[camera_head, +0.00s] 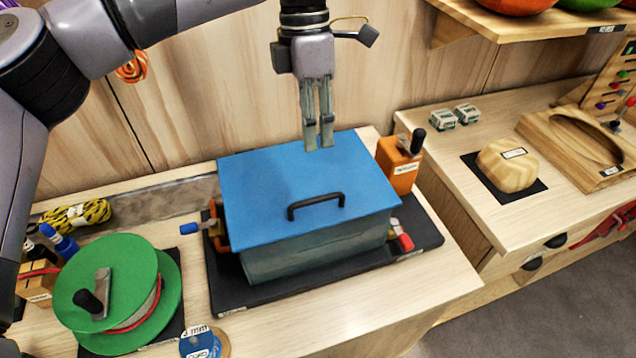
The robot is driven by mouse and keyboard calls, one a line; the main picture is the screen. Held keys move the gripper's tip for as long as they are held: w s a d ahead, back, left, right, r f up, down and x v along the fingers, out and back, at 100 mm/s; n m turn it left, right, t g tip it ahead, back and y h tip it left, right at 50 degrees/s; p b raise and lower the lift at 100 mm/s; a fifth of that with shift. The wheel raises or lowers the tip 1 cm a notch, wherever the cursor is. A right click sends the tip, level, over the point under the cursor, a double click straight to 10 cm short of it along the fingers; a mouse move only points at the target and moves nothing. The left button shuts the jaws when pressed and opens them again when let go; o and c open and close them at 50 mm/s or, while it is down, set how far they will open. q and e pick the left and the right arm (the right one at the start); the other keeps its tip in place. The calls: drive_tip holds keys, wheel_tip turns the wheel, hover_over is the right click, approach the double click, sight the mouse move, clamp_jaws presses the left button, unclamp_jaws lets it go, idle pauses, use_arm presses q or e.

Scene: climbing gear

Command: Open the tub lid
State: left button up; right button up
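The tub (315,256) is a grey-green box standing on a black mat on the workbench. Its flat blue lid (270,190) lies over the top and looks shut, with a black bar handle (316,201) near the front edge. Side clips stick out from the tub: one with a blue tip (189,228) at left, one with a red tip (405,242) at right. My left gripper (319,146) points down over the lid's back part, behind the handle and apart from it. Its fingers look close together, with nothing visible between them. My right gripper is not in view.
A green reel (130,270) stands left of the tub, with a yellow rope (75,215) behind it. An orange block with a black crank (398,165) stands close to the tub's back right corner. A shelf (530,25) overhangs at upper right. A wooden wall rises behind.

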sight(318, 198)
use_arm(q)
drive_tip(key=f+p, duration=0.1)
drive_tip(key=f, duration=0.2)
drive_tip(key=s+f+p, duration=0.1)
drive_tip(key=f, duration=0.3)
drive_tip(key=s+f+p, duration=0.1)
drive_tip(key=f, duration=0.3)
drive_tip(key=shift+d, duration=0.3)
drive_tip(key=shift+f+p, duration=0.35)
drive_tip(key=shift+f, duration=0.3)
drive_tip(key=shift+c, duration=0.6)
clamp_jaws()
